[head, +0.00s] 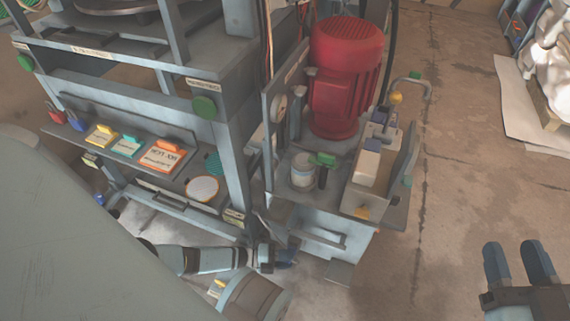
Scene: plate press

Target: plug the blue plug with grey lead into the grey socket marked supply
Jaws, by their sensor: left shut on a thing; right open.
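My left gripper (284,258) is low at the bottom centre, beside the grey press unit's lower box. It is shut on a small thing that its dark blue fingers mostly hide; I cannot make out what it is. My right gripper (520,264) is at the lower right, over bare floor, with its two blue fingers apart and empty. I cannot make out the blue plug, its grey lead or a socket marked supply for certain. A small labelled box (234,217) is on the frame's corner post, its writing too small to read.
A shelf with coloured tags (162,155) is at the left. A lower box with a handle (318,234) juts out.

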